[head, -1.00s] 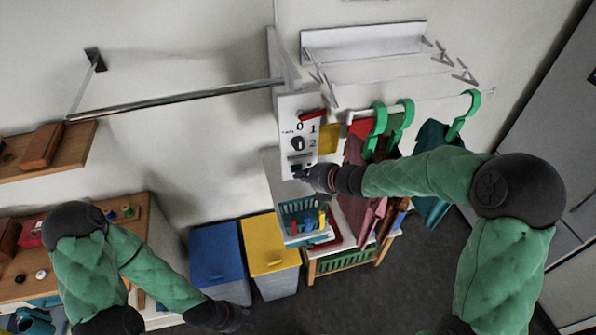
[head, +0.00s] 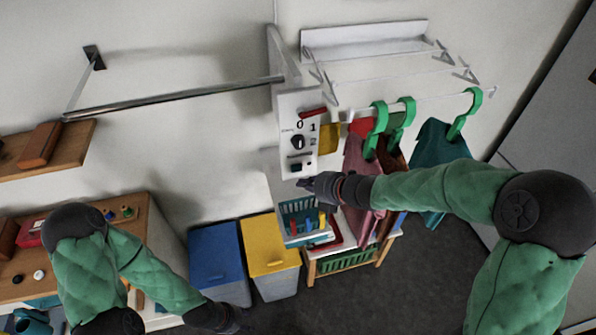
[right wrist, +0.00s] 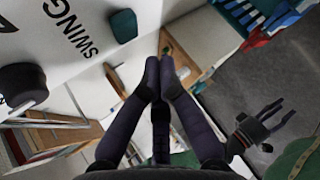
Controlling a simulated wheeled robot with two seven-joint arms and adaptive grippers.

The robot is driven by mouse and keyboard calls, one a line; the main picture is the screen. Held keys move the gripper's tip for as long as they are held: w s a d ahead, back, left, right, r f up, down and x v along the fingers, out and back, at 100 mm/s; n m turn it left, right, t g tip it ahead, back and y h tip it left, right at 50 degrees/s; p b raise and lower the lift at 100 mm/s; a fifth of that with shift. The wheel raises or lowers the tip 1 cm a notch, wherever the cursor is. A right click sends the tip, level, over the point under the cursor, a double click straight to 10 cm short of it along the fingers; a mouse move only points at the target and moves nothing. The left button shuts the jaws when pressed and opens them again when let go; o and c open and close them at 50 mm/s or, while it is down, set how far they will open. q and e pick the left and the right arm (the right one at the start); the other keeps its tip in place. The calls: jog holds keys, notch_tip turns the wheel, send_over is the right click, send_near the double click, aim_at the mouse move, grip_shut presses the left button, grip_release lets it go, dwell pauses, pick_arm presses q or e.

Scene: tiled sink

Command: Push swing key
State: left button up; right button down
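The white control panel (head: 288,130) hangs on the wall in the head view, with a black knob (head: 297,142) beside the numbers 0, 1 and 2. A small dark key (head: 296,167) sits near its lower edge. In the right wrist view, the dark teal swing key (right wrist: 124,25) is beside the word SWING. My right gripper (head: 303,184) is just below the panel, apart from the key. Its fingertips (right wrist: 158,62) are together and empty. My left gripper (head: 240,320) hangs low at the left; its fingers look spread in the right wrist view (right wrist: 273,115).
Green hangers (head: 404,112) with clothes hang right of the panel. A teal basket (head: 302,216) with coloured items is below my right gripper. Blue (head: 214,252) and yellow (head: 270,244) bins stand on the floor. A metal rail (head: 180,97) runs left of the panel.

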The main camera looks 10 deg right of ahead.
jog(key=shift+s+b, duration=0.3)
jog(key=shift+s, duration=1.75)
